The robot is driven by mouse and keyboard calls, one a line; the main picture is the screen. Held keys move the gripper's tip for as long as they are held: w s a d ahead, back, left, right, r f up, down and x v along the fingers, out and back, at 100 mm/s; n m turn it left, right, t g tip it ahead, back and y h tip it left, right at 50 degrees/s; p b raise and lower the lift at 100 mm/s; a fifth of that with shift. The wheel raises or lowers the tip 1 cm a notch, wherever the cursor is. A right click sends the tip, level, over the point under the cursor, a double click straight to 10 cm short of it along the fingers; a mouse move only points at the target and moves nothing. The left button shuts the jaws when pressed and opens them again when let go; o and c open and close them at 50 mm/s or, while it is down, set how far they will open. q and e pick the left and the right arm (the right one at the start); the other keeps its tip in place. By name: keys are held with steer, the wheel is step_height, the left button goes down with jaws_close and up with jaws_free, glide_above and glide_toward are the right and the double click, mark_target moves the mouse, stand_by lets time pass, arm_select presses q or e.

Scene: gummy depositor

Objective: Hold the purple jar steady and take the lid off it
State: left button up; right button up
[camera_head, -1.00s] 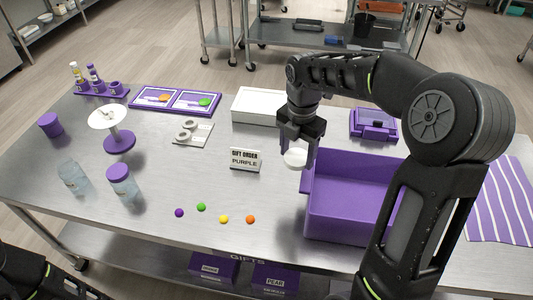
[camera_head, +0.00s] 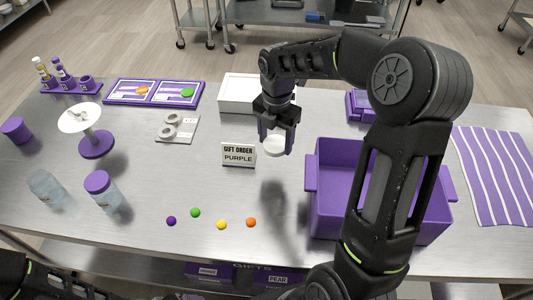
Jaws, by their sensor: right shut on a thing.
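A clear jar with a purple lid (camera_head: 98,182) stands upright at the front left of the steel table. Its body (camera_head: 110,200) looks pale and see-through, and the lid sits on top. A second clear jar (camera_head: 46,187) stands to its left with no purple lid on it. My right gripper (camera_head: 276,140) is well to the right of the lidded jar, above the table between the sign and the purple box. It is shut on a small round white thing (camera_head: 274,146). Part of my left arm shows at the bottom left, but its gripper is out of view.
A purple box (camera_head: 325,190) stands to the right of my right gripper. A sign (camera_head: 238,155), a purple-based stand with a white top (camera_head: 96,146), a purple cup (camera_head: 16,130) and several candies (camera_head: 221,224) are around.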

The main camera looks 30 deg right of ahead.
glide_above(275, 170)
steer(key=shift+w+f+p, duration=0.15)
steer(key=shift+f+p, duration=0.25)
steer(key=shift+f, duration=2.75)
steer(key=shift+f, duration=1.85)
steer(key=shift+f, duration=0.25)
steer(key=o, duration=1.3)
steer(key=shift+r, duration=0.1)
steer(key=shift+c, duration=0.2)
steer(key=shift+r, duration=0.1)
step_height(275, 170, up, 12)
steer(key=shift+r, duration=0.1)
